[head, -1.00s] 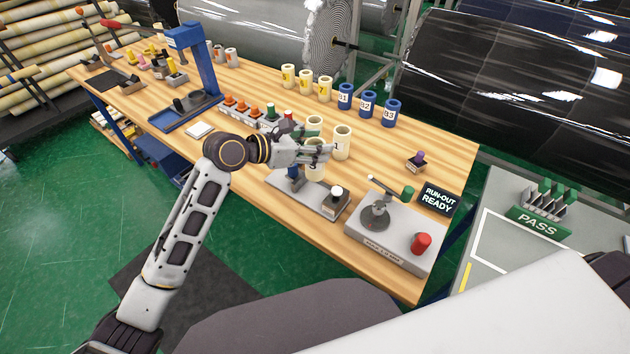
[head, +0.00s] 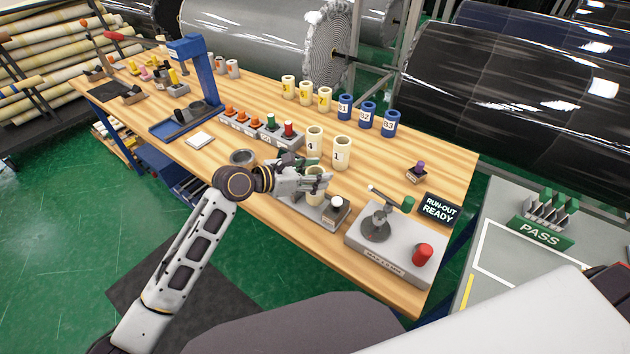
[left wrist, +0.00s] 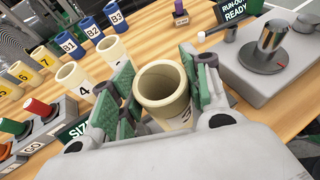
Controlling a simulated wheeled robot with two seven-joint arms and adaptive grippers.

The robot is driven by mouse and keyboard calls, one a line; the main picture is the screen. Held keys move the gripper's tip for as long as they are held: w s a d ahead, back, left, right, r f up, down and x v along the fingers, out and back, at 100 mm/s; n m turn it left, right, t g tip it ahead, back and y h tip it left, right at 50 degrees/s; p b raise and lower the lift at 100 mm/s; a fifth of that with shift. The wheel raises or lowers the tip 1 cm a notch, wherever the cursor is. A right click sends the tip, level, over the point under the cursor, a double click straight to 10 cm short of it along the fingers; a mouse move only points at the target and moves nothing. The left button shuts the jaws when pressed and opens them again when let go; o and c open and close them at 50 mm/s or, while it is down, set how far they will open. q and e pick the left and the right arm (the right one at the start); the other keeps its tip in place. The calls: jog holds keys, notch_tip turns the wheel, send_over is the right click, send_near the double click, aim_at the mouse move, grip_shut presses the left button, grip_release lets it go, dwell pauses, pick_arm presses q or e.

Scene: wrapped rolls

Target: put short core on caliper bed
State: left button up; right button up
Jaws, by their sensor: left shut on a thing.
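My left gripper (head: 316,184) is shut on a short cream core (head: 315,190), which stands roughly upright between the fingers. In the left wrist view the core (left wrist: 166,88) shows its open top between the green finger pads. The grey caliper bed (head: 328,221) lies near the table's front edge, directly under the gripper and core. A small block with a white knob (head: 336,203) is at its right end. The gripper hides much of the bed, and I cannot tell whether the core touches it. My right gripper is not in view.
A run-out tester (head: 390,245) stands close on the right. A rack of coloured plugs (head: 262,132) is behind left. Blue cores (head: 368,113) stand farther back.

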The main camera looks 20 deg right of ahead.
pick_arm(q)
jog(key=shift+f, duration=1.35)
jog(key=o, duration=1.4)
jog(key=shift+f, duration=0.1)
jog(key=shift+c, duration=0.2)
jog(key=v, duration=1.2)
jog(key=shift+s, duration=0.1)
